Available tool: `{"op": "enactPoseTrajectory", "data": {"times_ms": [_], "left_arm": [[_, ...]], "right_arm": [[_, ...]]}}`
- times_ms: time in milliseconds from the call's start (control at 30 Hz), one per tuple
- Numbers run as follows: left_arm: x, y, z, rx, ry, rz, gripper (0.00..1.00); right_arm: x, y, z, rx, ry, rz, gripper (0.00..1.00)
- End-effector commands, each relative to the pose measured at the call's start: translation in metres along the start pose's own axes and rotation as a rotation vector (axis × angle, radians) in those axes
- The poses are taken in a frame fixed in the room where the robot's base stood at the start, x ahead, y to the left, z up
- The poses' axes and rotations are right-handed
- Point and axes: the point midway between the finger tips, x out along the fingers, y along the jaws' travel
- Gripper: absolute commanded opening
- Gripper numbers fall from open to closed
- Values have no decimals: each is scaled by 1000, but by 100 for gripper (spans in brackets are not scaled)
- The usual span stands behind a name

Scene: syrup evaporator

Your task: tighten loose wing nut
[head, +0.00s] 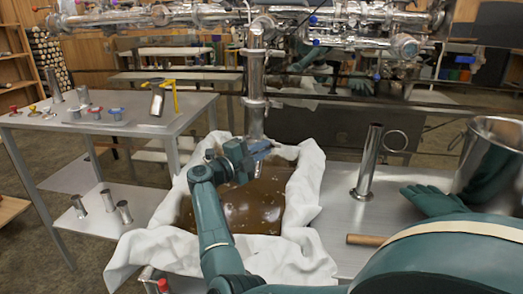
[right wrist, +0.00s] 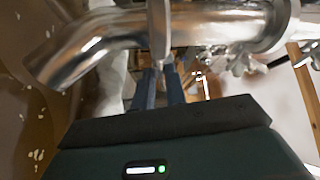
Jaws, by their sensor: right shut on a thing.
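My right gripper (head: 262,148) reaches over the pan to the lower end of the upright metal pipe (head: 255,85). In the right wrist view its two blue fingers (right wrist: 161,85) are close together, shut on a small part below a clamp ring (right wrist: 159,28) on the shiny pipe (right wrist: 205,28). This appears to be the wing nut, mostly hidden between the fingers. Another winged metal fastener (right wrist: 242,62) shows to the right, beside a second clamp (right wrist: 274,25). My left gripper is not in view.
A pan of brown liquid (head: 250,205) with white cloth (head: 305,185) around its rim lies below the gripper. At right are a metal tube (head: 369,165), a teal glove (head: 435,200) and a steel pot (head: 492,160). A side table (head: 150,125) holds small fittings at left.

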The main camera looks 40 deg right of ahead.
Motion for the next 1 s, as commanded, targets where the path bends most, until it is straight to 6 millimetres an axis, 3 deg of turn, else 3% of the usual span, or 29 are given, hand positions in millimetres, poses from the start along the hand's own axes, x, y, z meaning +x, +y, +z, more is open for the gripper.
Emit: {"op": "enactPoseTrajectory", "data": {"times_ms": [1000], "left_arm": [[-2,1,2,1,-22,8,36]], "right_arm": [[1,-5,-2,514,2,247,0]]}}
